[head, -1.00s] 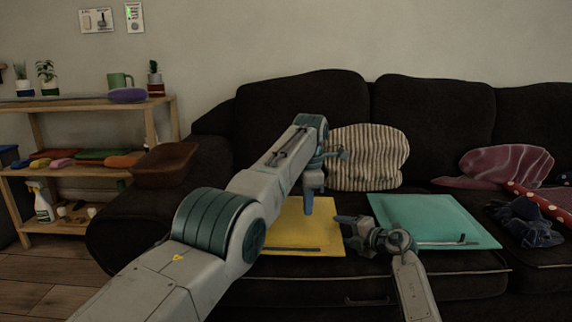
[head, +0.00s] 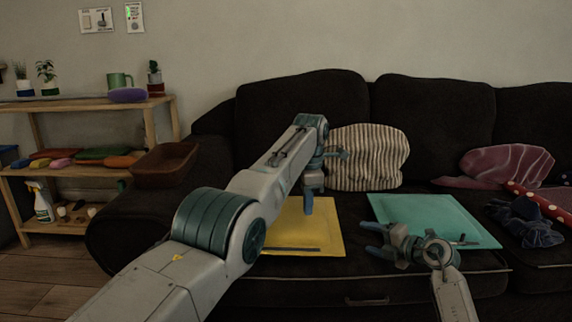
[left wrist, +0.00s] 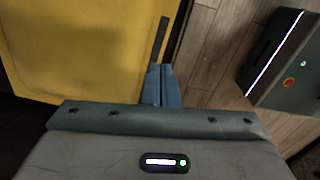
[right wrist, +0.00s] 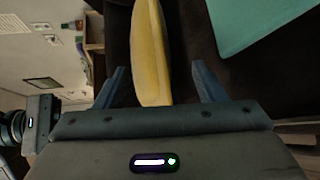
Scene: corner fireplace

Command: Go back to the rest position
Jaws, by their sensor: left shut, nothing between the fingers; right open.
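My left gripper (head: 308,205) hangs over the yellow square (head: 325,226) on the sofa, pointing down. In the left wrist view its fingers (left wrist: 161,80) are together with nothing between them, and the yellow square (left wrist: 75,45) with a dark bar lies beyond them. My right gripper (head: 366,239) is low at the sofa's front, before the gap between the yellow and teal squares, pointing left. In the right wrist view its fingers (right wrist: 160,85) are wide apart, and the yellow square (right wrist: 150,50) shows edge-on beyond the gap, not gripped.
The dark sofa (head: 420,103) fills the back. A teal square (head: 430,212), a striped cushion (head: 372,158), a purple striped cushion (head: 505,165) and a dark crumpled cloth (head: 527,224) lie on it.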

